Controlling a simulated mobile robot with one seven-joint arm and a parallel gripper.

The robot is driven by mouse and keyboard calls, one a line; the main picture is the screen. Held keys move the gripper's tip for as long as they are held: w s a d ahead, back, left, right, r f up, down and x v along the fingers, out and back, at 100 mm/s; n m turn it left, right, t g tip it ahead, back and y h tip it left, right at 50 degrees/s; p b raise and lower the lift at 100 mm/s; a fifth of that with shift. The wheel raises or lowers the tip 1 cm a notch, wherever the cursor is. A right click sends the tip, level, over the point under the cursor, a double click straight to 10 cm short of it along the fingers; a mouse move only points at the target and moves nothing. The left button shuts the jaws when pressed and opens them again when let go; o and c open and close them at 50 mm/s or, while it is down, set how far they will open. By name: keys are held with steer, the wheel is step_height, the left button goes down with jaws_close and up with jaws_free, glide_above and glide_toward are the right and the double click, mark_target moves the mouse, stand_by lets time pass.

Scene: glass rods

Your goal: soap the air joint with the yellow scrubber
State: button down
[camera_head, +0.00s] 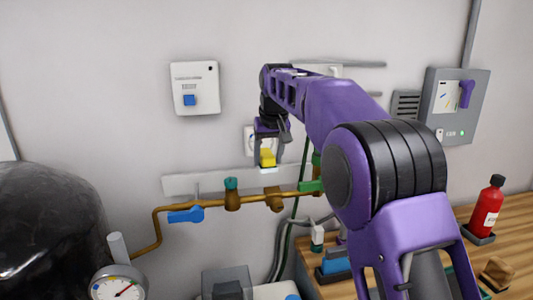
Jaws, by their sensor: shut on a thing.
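My gripper (268,146) hangs down at the middle of the picture, shut on the yellow scrubber (267,157). The scrubber has a pale underside and is held above the brass pipe (212,202). The pipe runs along a pale wall rail and carries a blue-handled valve (186,215), a brass fitting with a teal top (232,195), and a brass joint (273,199). The joint lies almost straight below the scrubber, with a visible gap between them. I cannot tell for sure which fitting is the air joint. My arm hides part of the pipe's right end.
A dark tank (55,225) and a pressure gauge (118,288) stand at the left. A wooden bench (460,225) at the right bears a red bottle (488,208). A grey control box (455,105) and a white switch box (195,88) are on the wall.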

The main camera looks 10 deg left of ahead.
mark_target(269, 168)
step_height(269, 168, down, 4)
steer(key=shift+s+r+b, duration=0.1)
steer(key=shift+r+b, duration=0.15)
steer(key=shift+b, duration=0.05)
steer(key=shift+f+b, duration=0.6)
steer(key=shift+f, duration=0.45)
steer(key=shift+f+b, duration=0.55)
steer(key=shift+f, duration=0.5)
steer(key=shift+d, duration=0.1)
steer(key=shift+w+d+r+p, duration=0.1)
steer(key=shift+w+d+p, duration=0.35)
steer(key=shift+d, duration=0.45)
steer(key=shift+w+d+r+p, duration=0.1)
steer(key=shift+w+d+p, duration=0.3)
steer(key=shift+d, duration=0.5)
steer(key=shift+f, duration=0.1)
steer(key=shift+a, duration=0.15)
steer(key=shift+s+a+f, duration=0.1)
steer(key=shift+s+a, duration=0.35)
steer(key=shift+a, duration=0.4)
steer(key=shift+s+a+f, duration=0.1)
steer(key=shift+s+a, duration=0.3)
steer(key=shift+a, duration=0.45)
